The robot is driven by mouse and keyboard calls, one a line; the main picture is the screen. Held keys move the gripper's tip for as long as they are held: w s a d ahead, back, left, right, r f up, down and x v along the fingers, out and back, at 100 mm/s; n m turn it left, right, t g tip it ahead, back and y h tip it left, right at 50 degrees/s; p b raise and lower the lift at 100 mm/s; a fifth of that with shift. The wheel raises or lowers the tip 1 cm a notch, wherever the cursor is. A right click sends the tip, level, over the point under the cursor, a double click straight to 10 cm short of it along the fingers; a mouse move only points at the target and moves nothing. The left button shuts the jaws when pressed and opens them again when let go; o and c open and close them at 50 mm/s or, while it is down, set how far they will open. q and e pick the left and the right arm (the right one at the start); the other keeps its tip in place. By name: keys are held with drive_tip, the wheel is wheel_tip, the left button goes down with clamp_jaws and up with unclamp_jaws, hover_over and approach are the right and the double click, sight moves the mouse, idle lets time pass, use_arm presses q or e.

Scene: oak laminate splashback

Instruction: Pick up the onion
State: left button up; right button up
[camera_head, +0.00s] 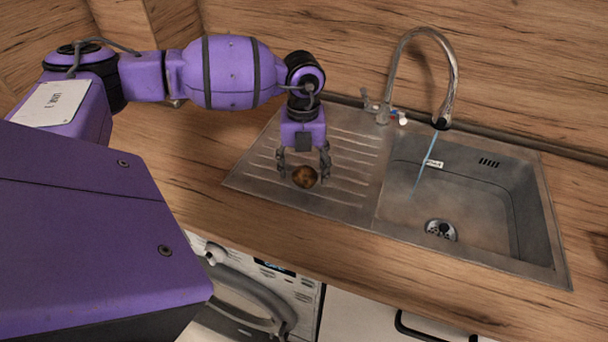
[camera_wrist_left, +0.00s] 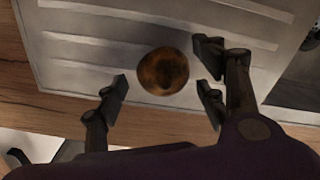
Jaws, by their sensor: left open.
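The onion (camera_head: 305,177) is a round brown ball on the ridged steel drainboard, left of the sink basin. It also shows in the left wrist view (camera_wrist_left: 163,71), just beyond and between the fingertips. My left gripper (camera_head: 304,172) comes down from above with its fingers apart, one on each side of the onion in the head view. In the left wrist view the gripper (camera_wrist_left: 163,92) is open, with gaps between the onion and the finger pads. I see no grip on the onion. My right gripper is in neither view.
The drainboard (camera_head: 345,161) joins a sink basin (camera_head: 480,205) on the right. A curved chrome tap (camera_head: 452,90) rises behind it, with a thin blue stream below its spout. The wooden splashback (camera_head: 330,40) stands behind. A white front-loading appliance (camera_head: 262,290) is below the counter.

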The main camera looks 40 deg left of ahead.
use_arm(q)
drive_tip(key=shift+f, duration=0.7)
drive_tip(key=c, duration=1.3)
drive_tip(key=shift+r, duration=0.1)
